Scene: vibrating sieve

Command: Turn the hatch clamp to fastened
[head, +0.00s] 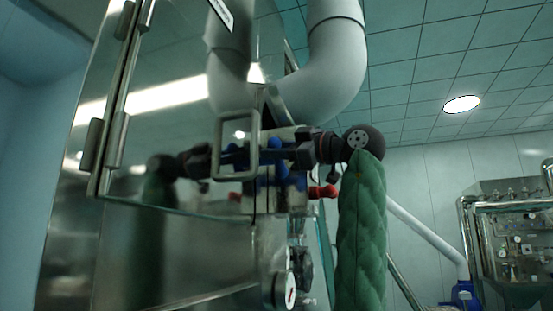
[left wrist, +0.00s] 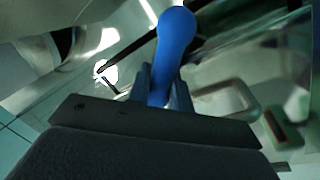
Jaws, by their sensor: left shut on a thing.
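The hatch clamp (left wrist: 176,45) shows in the left wrist view as a smooth blue handle with a rounded end. In the head view my left gripper (head: 283,152) reaches leftward from the green-sleeved arm to the edge of the steel hatch door (head: 165,110). Blue parts show around its fingers there, but I cannot separate the clamp from its reflection. The clamp's pivot and latch are hidden. My right gripper is in neither view.
A rectangular loop handle (head: 217,147) stands out from the door close to the gripper. A red knob (head: 322,191) and a dial gauge (head: 284,290) lie below. A thick grey pipe (head: 335,60) bends above. Free room lies to the right.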

